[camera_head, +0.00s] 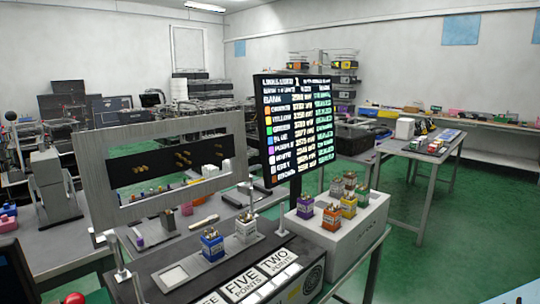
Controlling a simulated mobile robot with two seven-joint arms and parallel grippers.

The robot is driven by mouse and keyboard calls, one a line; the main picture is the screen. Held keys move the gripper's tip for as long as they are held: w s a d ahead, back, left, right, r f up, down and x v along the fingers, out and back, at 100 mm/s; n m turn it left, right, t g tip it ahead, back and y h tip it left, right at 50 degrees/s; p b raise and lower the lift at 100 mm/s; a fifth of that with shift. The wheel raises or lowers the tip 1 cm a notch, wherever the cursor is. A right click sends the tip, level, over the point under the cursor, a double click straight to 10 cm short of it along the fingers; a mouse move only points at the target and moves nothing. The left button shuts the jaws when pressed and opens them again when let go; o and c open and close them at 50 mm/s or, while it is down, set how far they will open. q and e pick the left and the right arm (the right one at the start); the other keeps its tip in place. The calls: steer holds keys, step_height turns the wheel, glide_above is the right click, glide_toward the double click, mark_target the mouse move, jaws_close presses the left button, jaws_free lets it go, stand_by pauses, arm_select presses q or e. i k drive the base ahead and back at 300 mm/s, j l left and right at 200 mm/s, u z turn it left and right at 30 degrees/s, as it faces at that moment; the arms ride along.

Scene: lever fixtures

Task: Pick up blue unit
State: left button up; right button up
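The blue unit (212,246) is a small block with a metal top, standing upright on the dark fixture (150,262) at the front centre. A white unit (246,229) stands just behind and to its right on the same fixture. A square pale recess (175,278) lies to the left of the blue unit and looks empty. Neither of my grippers is in view.
A tall display screen (297,125) and a grey frame (100,195) stand behind the fixture.

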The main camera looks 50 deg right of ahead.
mark_target(212, 242)
steer(key=z, duration=1.2)
steer(key=i+l+z, duration=0.15)
steer(key=z, duration=0.2)
steer(key=i+l, duration=0.15)
steer(key=i, duration=0.2)
steer(key=i+l, duration=0.15)
steer(key=i, duration=0.2)
